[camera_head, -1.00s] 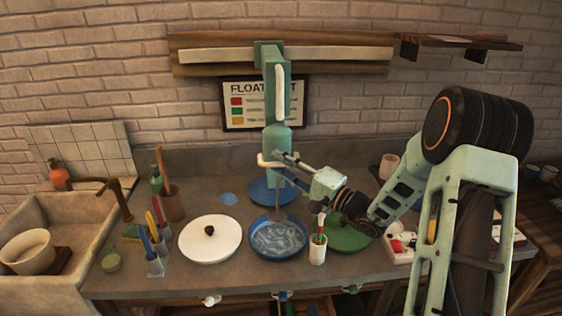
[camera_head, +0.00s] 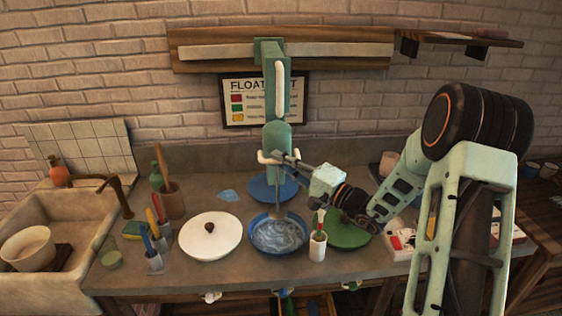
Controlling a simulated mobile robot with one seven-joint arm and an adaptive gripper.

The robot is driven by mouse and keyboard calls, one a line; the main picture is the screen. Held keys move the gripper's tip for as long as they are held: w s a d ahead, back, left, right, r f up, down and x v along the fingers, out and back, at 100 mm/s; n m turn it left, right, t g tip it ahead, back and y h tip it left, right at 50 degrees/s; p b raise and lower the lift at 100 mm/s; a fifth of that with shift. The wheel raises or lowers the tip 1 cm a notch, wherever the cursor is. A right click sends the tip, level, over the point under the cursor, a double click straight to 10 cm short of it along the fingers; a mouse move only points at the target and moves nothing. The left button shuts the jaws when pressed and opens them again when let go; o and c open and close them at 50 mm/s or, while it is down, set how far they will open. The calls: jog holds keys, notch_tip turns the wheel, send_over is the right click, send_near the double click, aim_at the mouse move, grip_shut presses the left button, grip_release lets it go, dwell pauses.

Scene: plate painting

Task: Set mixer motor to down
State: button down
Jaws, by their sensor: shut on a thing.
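My gripper (camera_head: 279,158) reaches in from the right and is shut on the motor's white handle (camera_head: 264,158). The fingertips partly hide the handle.
A white lid (camera_head: 210,236) lies left of the bowl, and a white cup with a brush (camera_head: 317,245) stands right of it. A blue plate (camera_head: 270,190) lies behind, a green plate (camera_head: 350,236) under my arm. Cups of tools (camera_head: 155,262) stand at left, beside the sink (camera_head: 60,225).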

notch_tip(320, 180, down, 20)
jog(key=b, duration=2)
jog(key=shift+b, duration=0.35)
jog(key=shift+s, duration=0.1)
jog(key=c, duration=2)
grip_release()
jog(key=shift+r, duration=0.15)
jog(key=v, duration=1.2)
